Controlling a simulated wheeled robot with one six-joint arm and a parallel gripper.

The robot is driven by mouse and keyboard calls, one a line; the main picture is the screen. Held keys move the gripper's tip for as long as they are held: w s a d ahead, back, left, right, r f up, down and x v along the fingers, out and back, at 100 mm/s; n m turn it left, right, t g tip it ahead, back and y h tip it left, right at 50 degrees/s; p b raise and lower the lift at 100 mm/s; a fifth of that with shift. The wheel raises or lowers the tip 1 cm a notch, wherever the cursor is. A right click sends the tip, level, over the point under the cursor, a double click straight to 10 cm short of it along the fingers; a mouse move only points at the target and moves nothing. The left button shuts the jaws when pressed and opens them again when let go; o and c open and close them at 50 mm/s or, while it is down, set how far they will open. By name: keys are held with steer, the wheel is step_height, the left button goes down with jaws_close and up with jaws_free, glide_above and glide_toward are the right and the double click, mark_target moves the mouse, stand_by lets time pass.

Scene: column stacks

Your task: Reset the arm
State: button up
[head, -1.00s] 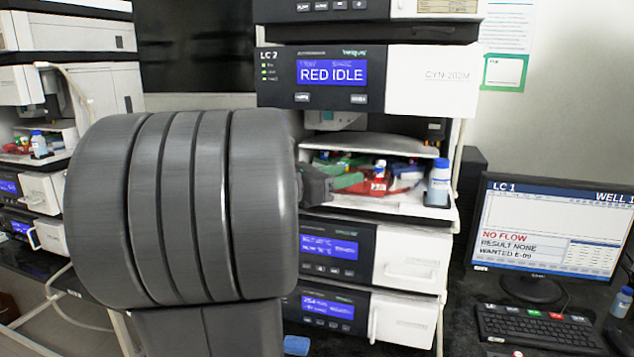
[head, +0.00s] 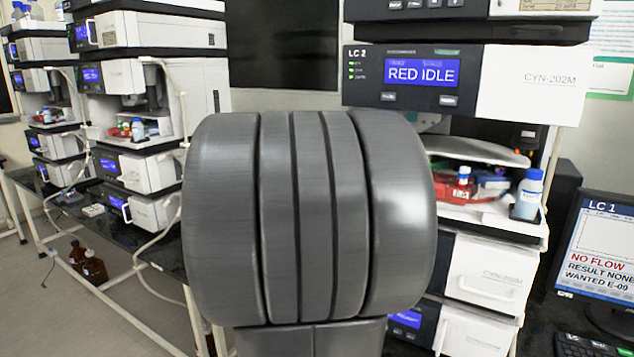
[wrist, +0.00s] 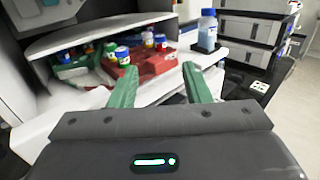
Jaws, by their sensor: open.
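My gripper (wrist: 159,72) shows in the wrist view with its two green fingers spread wide and nothing between them. It points toward the open bay of a column stack, with the fingertips in front of the red rack (wrist: 153,66) and its capped vials. In the head view my large grey arm link fills the middle and hides my gripper and part of the LC 2 stack (head: 530,85), whose screen reads RED IDLE.
A blue-capped bottle (head: 527,196) stands at the bay's right edge; it also shows in the wrist view (wrist: 207,32). A monitor (head: 598,250) reading NO FLOW is at the right. Other stacks (head: 150,90) stand on a dark bench at left. Brown bottles (head: 92,268) sit below.

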mark_target(461, 173)
steer(key=p+x, duration=0.1)
steer(key=x, duration=1.2)
steer(key=shift+w+d, duration=0.15)
steer(key=shift+d, duration=0.25)
steer(key=shift+r, duration=0.1)
steer(key=shift+a, duration=0.1)
steer(key=shift+a, duration=0.1)
